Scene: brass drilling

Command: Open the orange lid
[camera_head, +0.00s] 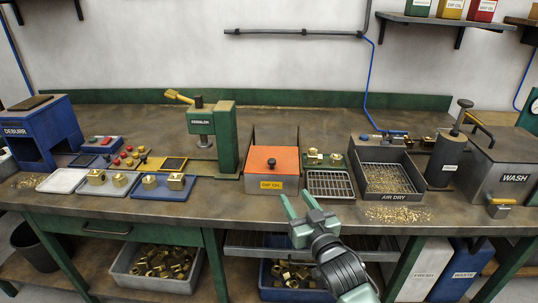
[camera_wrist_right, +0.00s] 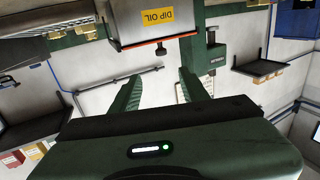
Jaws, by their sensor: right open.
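The orange lid (camera_head: 274,160) lies flat and closed on the grey dip oil box (camera_head: 271,185), with a small dark knob (camera_head: 272,162) on it. The box has a yellow label on its front and stands near the bench's front edge. My right gripper (camera_head: 294,204) is open and empty, in front of and a little right of the box, apart from it. In the right wrist view, the box (camera_wrist_right: 127,25) is upside down beyond the two green fingers (camera_wrist_right: 158,90), with a thin orange edge of the lid (camera_wrist_right: 160,40) and its knob showing. My left gripper is out of view.
The green press (camera_head: 222,135) stands left of the box. A wire rack (camera_head: 330,184) and the air dry tray (camera_head: 388,180) are to its right. Trays with brass parts (camera_head: 160,188) lie on the left. Brass chips lie along the bench edge on the right.

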